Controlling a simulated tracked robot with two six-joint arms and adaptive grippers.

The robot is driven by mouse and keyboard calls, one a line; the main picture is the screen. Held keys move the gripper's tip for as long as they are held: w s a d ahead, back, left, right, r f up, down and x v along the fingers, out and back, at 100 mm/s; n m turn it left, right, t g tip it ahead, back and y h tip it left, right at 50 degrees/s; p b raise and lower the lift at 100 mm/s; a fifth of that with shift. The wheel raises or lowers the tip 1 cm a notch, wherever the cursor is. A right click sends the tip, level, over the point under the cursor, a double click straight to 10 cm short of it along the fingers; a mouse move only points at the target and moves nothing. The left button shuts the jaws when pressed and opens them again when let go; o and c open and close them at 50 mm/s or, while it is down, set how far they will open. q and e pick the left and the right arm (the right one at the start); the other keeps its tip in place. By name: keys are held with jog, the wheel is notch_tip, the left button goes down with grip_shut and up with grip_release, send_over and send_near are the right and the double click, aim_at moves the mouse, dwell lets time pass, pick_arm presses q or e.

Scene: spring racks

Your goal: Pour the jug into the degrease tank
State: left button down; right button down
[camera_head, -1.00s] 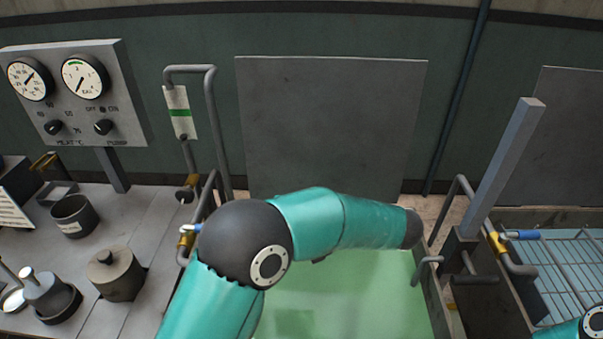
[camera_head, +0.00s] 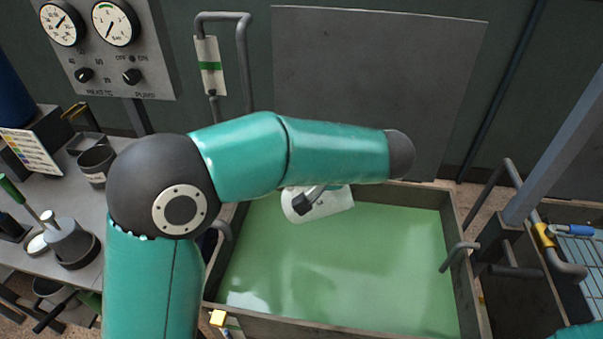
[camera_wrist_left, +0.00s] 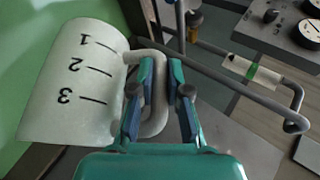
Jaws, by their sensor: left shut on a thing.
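The white jug (camera_head: 325,207), marked 1, 2 and 3, is tilted above the green liquid of the open tank (camera_head: 450,225). My left forearm covers part of it in the head view. In the left wrist view the jug (camera_wrist_left: 72,90) is at the left and its handle (camera_wrist_left: 157,118) is between the fingers. My left gripper (camera_head: 306,199) is shut on that handle; it also shows in the left wrist view (camera_wrist_left: 162,92). The jug's mouth and contents are hidden, and I cannot see a stream. My right gripper is out of view.
A gauge panel (camera_head: 110,50) and a bent pipe with a green-striped tag (camera_head: 209,65) stand behind left. Pots sit on the left bench. A grey panel (camera_head: 375,75) stands behind the tank.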

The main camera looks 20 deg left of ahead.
aim_at(286, 198)
pick_arm(q)
jog(key=f+h+b, duration=0.1)
jog(key=a+f+h+b, duration=0.1)
jog(key=f+h+b, duration=0.1)
jog(key=a+f+n+h+b, duration=0.1)
jog(key=f+b, duration=0.1)
jog(key=shift+s+a+t+h, duration=0.1)
jog(key=shift+s+t+h, duration=0.2)
jog(key=shift+t, duration=0.1)
jog(key=f+h+b, duration=0.2)
jog(key=b, duration=0.1)
jog(key=f+h+b, duration=0.1)
jog(key=f, duration=0.1)
jog(key=shift+w+d+n+t+h+b, duration=0.1)
jog(key=shift+d+n+t+h+b, duration=0.3)
jog(key=shift+d+f+h+b, duration=0.2)
jog(key=shift+f+h+b, duration=0.35)
jog(key=shift+h+b, duration=0.2)
